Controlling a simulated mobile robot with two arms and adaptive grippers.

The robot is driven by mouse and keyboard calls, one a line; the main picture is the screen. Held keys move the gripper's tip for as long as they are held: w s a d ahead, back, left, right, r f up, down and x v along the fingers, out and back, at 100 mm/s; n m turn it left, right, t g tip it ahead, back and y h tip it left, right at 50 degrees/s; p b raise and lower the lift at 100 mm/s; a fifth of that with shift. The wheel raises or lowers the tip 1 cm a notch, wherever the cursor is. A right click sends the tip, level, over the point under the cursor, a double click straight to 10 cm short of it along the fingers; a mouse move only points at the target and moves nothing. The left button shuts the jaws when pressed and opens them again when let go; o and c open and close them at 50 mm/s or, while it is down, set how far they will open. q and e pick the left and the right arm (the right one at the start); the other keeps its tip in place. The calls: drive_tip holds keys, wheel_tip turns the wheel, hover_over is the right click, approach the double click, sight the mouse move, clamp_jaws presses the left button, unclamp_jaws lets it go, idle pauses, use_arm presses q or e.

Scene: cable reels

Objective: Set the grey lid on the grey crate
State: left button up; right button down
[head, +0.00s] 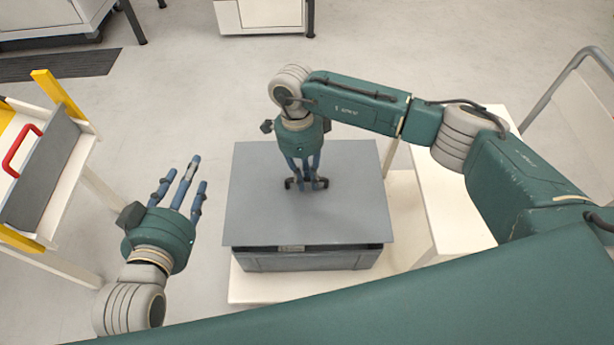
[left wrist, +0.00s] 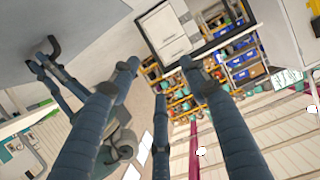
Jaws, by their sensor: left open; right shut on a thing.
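The grey lid (head: 265,215) is a flat plate lying roughly level over the grey crate (head: 310,262). Only the crate's front side shows below the lid, with a dark gap under the lid's front edge. I cannot tell whether the lid touches the rim. My right gripper (head: 307,184) points down at the middle of the lid and is shut on its handle, which the fingers mostly hide. The lid also shows at the upper left in the left wrist view (left wrist: 50,22). My left gripper (head: 180,185) is open and empty, left of the lid and apart from it.
The crate stands on a low pale platform (head: 300,288). A white table (head: 455,215) is at the right. A white and yellow cart (head: 75,165) with a red handle (head: 20,150) stands at the left. The floor between cart and crate is clear.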

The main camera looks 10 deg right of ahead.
sight(306, 188)
drive_tip(key=shift+f, duration=0.25)
drive_tip(key=shift+f+b, duration=0.75)
drive_tip(key=shift+f, duration=0.15)
drive_tip(key=shift+f+b, duration=0.3)
drive_tip(key=shift+f, duration=0.1)
drive_tip(key=shift+f+b, duration=0.55)
drive_tip(key=shift+f, duration=0.45)
use_arm(q)
wheel_tip(306, 188, up, 20)
drive_tip(key=s+d+t+h, duration=0.2)
drive_tip(key=t+h, duration=0.1)
drive_tip(key=t, duration=0.7)
use_arm(e)
drive_tip(key=shift+f, duration=0.2)
use_arm(q)
drive_tip(key=shift+s+r+h+b, duration=0.1)
drive_tip(key=shift+h+b, duration=0.2)
drive_tip(key=shift+s+r+t, duration=0.15)
drive_tip(key=shift+r+t, duration=0.05)
drive_tip(key=shift+t, duration=0.1)
use_arm(e)
drive_tip(key=shift+f, duration=0.1)
use_arm(q)
drive_tip(key=shift+s, duration=0.1)
